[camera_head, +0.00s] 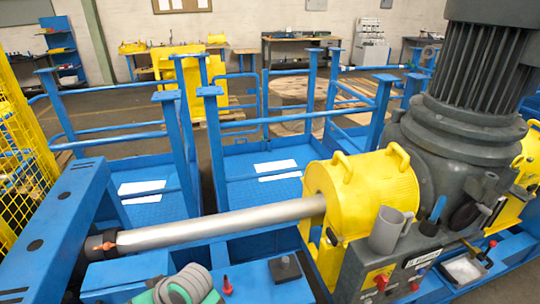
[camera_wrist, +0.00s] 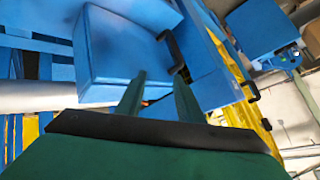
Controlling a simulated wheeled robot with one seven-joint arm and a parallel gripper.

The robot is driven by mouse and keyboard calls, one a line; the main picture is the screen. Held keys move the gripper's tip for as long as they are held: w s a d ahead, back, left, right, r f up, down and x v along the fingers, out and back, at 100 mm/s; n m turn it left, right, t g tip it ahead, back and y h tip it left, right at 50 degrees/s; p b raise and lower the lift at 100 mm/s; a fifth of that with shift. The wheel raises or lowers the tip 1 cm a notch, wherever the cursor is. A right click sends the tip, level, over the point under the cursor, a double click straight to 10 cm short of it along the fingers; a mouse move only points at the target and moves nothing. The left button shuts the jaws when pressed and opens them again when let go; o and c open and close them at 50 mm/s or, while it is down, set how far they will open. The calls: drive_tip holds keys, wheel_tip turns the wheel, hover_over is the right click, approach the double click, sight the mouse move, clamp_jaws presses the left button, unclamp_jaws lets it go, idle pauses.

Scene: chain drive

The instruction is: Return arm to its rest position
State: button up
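My gripper (camera_wrist: 160,80) shows in the wrist view, with its two dark green fingers standing apart. Nothing is held between them. Beyond the fingertips is a blue box-like part (camera_wrist: 120,50) with a black handle (camera_wrist: 172,50). I cannot tell the exact distance to it, or whether the fingers touch anything. In the head view, a green and grey ribbed part shows at the bottom edge; I cannot tell if it belongs to my arm. The fingers cannot be made out in that view.
A silver shaft (camera_head: 225,220) runs from a blue beam (camera_head: 62,225) to a yellow housing (camera_head: 370,192) beside a large grey motor (camera_head: 460,130). Blue posts and railings stand behind. A grey cup (camera_head: 387,232) and a red-topped knob (camera_head: 227,286) are near the front. Yellow mesh (camera_head: 25,150) is left.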

drive_tip(key=s+d+f+m+t+h, duration=0.35)
drive_tip(key=d+m+t, duration=0.25)
drive_tip(key=d, duration=0.3)
drive_tip(key=s+d+f+m+t+h, duration=0.2)
drive_tip(key=s+d+f+m+t, duration=0.4)
drive_tip(key=d, duration=0.3)
drive_tip(key=s+d+r+n+t+h, duration=0.1)
drive_tip(key=s+d+r+n+h, duration=0.2)
drive_tip(key=s+d, duration=1.3)
drive_tip(key=shift+s+d+r+h, duration=0.25)
drive_tip(key=shift+s+r+h, duration=0.15)
drive_tip(key=shift+s, duration=0.65)
drive_tip(key=shift+w, duration=0.1)
